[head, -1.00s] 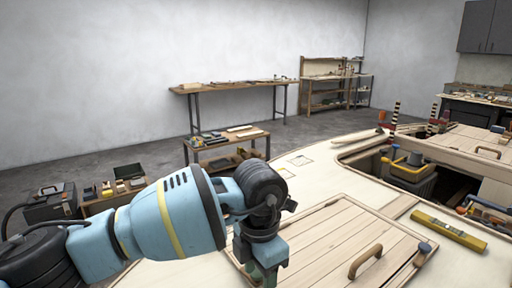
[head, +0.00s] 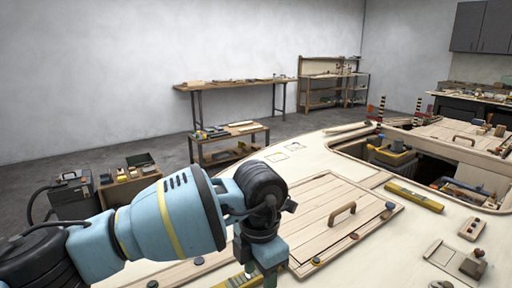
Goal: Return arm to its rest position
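My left arm (head: 165,222) comes in from the left, bent over the near edge of the pale plywood hull deck (head: 300,150). Its wrist points down near the picture's bottom edge. My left gripper (head: 262,280) is at the bottom edge and mostly cut off, so its fingers do not show clearly. My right arm and gripper are not in view. A slatted hatch panel (head: 315,230) with a wooden handle (head: 342,213) lies just right of the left wrist.
An open hatch (head: 352,150) in the deck holds a grey and yellow bin (head: 390,157). A yellow level (head: 413,196) lies beside it. Small fittings (head: 471,228) sit at the right. A low bench (head: 228,137) and a long table (head: 235,84) stand behind.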

